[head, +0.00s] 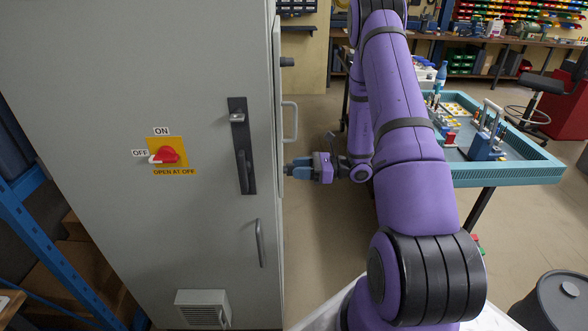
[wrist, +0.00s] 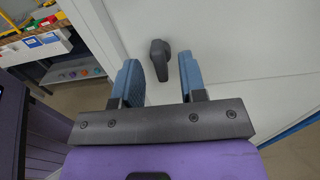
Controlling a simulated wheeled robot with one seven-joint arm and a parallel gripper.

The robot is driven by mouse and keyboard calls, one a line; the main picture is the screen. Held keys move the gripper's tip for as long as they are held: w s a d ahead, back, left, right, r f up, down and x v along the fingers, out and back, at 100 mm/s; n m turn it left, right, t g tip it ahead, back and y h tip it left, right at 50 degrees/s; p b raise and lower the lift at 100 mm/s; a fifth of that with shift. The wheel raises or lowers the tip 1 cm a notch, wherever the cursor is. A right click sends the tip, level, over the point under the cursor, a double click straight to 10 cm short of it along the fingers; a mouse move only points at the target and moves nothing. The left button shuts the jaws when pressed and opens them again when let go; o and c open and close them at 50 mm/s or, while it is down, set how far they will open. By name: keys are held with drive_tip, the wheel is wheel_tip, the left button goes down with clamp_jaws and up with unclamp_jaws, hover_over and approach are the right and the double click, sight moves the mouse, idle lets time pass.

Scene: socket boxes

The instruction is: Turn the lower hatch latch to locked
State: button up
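In the wrist view a dark grey latch (wrist: 160,59) stands out from the pale hatch panel (wrist: 225,45). In the head view my gripper (head: 292,168) is close against the right side of the grey cabinet (head: 205,60), below a pale bar handle (head: 290,122). A dark upper latch (head: 287,61) is higher on that side. The lower latch is not clear in the head view.
The cabinet front has a red switch (head: 167,155) on a yellow plate, a dark handle plate (head: 241,145) and a grey bar handle (head: 260,243). A teal-edged table (head: 540,170) with tools stands right of my arm. A dark drum (head: 560,300) is at the lower right.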

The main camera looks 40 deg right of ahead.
drive_tip(key=shift+x, duration=0.9)
clamp_jaws()
